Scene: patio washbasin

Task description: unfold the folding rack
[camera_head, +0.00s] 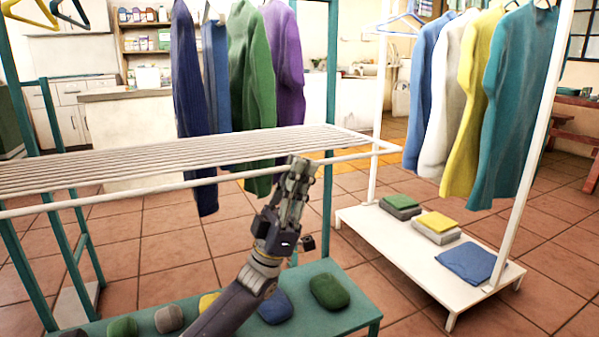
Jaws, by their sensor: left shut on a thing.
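The folding rack (120,166) is a white frame with many thin parallel rods. It lies roughly level across the left and middle of the head view, in front of hanging clothes. Its front rail (130,198) runs from the left edge to a corner at the right, near the white clothes stand. My left gripper (301,170) reaches up from below and is shut on the front rail, right of its middle. The fingertips partly cover the rail there. My right gripper is not in view.
A teal clothes rack (331,120) with a low shelf (345,308) bearing several rounded bundles stands around the folding rack. A white clothes stand (372,110) with hanging shirts and folded cloths is at the right. Tiled floor (145,235) shows between them.

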